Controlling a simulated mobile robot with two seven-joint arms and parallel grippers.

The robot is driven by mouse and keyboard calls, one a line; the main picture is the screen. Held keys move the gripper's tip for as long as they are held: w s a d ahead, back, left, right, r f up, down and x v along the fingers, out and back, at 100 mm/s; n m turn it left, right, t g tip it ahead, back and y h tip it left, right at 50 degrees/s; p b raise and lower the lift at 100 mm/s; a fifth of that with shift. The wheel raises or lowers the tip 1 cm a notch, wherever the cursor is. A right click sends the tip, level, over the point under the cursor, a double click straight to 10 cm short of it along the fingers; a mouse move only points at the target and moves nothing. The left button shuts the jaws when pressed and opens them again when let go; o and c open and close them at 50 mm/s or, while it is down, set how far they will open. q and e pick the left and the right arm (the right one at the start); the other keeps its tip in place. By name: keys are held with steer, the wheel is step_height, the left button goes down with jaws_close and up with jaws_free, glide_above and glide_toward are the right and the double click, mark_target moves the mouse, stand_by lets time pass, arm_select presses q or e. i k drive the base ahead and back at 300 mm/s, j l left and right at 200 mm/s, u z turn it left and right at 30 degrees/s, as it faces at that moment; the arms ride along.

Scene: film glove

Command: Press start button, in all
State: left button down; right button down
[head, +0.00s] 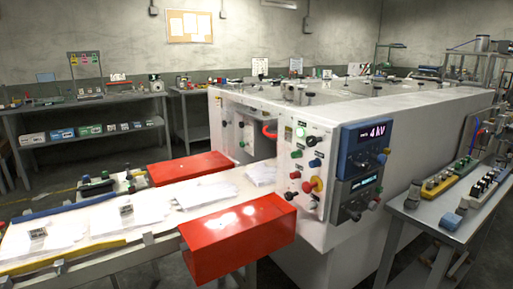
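A white machine (400,115) stands in the middle of the view. Its front face has a control panel (326,143) with a lit green button (300,132) near the top and several red, blue, black and green knobs below. No label that reads start is legible. Neither of my grippers is in view.
A feed table (150,255) with white sheets leads into the machine, with a red guard (238,237) in front and another (188,170) behind. A side bench (425,215) with equipment stands at the right. Shelves (90,110) line the back left.

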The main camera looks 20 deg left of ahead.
mark_target(297, 154)
steer(key=i+j+u, duration=0.15)
steer(key=i+u, duration=0.7)
steer(key=i, duration=0.2)
steer(key=i+j, duration=0.15)
steer(key=i, duration=0.15)
steer(key=i+j+u, duration=0.1)
steer(key=i+j, duration=0.05)
steer(key=i, duration=0.1)
